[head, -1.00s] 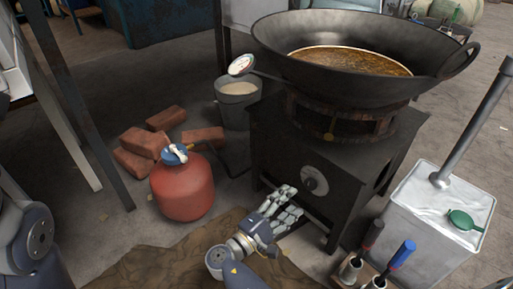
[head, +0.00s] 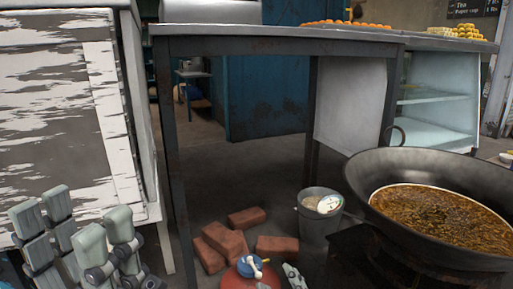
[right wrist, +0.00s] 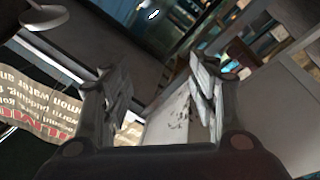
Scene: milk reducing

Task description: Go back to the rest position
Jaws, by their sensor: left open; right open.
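My left gripper (head: 73,232) stands at the lower left of the head view. Its jointed grey fingers point up and are spread apart with nothing between them. It is in front of a white, peeling panel, and its wrist is out of frame.
A wok (head: 375,215) of brown liquid sits on a dark stove at right. A bucket (head: 312,228), several bricks (head: 277,247) and a red gas cylinder (head: 240,282) stand on the floor. A dark-legged table (head: 270,42) spans the middle. The peeling panel (head: 50,110) is close at left.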

